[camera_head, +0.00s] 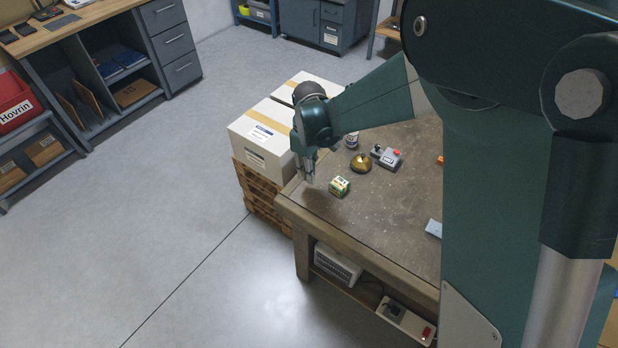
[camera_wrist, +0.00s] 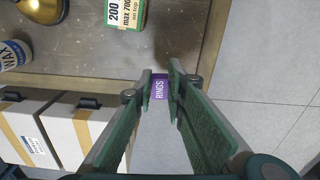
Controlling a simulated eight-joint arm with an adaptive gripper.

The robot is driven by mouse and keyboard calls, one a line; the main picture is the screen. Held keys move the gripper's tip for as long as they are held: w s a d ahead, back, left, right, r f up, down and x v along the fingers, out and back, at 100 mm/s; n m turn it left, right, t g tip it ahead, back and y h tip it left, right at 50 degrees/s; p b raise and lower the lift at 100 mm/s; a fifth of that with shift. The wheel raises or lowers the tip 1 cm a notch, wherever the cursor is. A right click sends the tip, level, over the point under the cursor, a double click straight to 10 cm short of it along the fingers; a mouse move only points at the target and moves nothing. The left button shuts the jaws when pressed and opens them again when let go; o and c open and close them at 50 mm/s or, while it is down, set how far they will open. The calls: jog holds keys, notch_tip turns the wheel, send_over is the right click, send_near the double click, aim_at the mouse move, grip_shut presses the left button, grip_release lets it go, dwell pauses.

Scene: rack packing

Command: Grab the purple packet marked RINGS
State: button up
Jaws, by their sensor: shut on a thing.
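In the head view my gripper (camera_head: 306,174) points down at the left corner of the workbench (camera_head: 318,210). I cannot make out the packet in the head view. In the wrist view it overlaps the edge of the bench, with floor beyond; its exact height is unclear.
A green and cream box (camera_head: 339,187) stands close to the right of my gripper. A brass dome (camera_head: 361,163), a grey device with a red button (camera_head: 387,157) and a can (camera_head: 352,141) stand behind. White cartons (camera_head: 262,135) on pallets adjoin the bench's left side.

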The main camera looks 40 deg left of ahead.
jog(key=shift+r, duration=2.05)
